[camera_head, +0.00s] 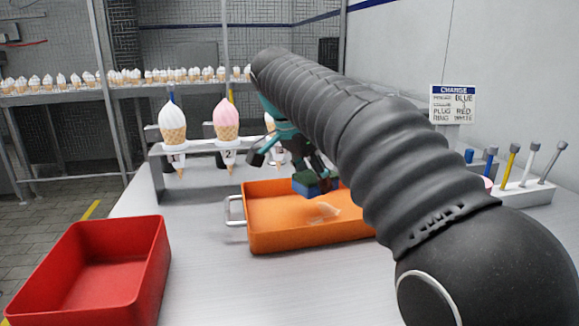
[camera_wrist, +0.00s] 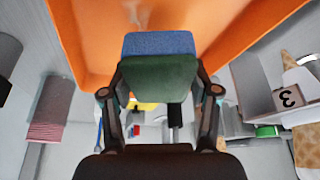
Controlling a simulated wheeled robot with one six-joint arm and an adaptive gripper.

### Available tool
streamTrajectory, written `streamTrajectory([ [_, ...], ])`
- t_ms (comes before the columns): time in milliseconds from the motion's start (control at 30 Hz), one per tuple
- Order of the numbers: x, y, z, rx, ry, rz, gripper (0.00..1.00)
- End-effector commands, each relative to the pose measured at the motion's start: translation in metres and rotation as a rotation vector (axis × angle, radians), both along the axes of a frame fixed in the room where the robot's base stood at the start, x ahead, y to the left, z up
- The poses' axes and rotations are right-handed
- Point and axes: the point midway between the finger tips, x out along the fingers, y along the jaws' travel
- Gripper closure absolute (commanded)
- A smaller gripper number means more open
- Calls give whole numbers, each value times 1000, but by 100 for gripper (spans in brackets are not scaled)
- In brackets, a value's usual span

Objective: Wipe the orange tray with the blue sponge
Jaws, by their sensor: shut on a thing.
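The orange tray (camera_head: 275,240) sits on the pale table in the middle of the head view, with a whitish smear (camera_head: 322,211) on its floor. My gripper (camera_head: 306,172) is over the tray's far part, shut on the blue sponge (camera_head: 305,188). The sponge has a blue face and a dark green layer. In the wrist view the sponge (camera_wrist: 158,44) is between the two fingers (camera_wrist: 160,95), with the orange tray (camera_wrist: 95,45) behind it. I cannot tell whether the sponge touches the tray floor. My arm hides the tray's right end.
A red tray (camera_head: 110,275) stands at the front left. Ice cream cones (camera_head: 228,120) stand in a numbered rack (camera_head: 200,146) behind the orange tray. A holder with several coloured handles (camera_head: 522,192) is at the right. Bare table lies between the trays.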

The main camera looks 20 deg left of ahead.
Motion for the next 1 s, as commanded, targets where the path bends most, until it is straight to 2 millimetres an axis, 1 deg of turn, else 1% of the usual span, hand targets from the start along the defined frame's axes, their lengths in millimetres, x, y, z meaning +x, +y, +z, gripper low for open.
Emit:
streamTrajectory([
  [133, 3, -4, 13, 0, 0, -9, 72],
  [300, 4, -7, 21, 0, 0, -14, 72],
  [1000, 4, -8, 22, -1, 1, -16, 72],
])
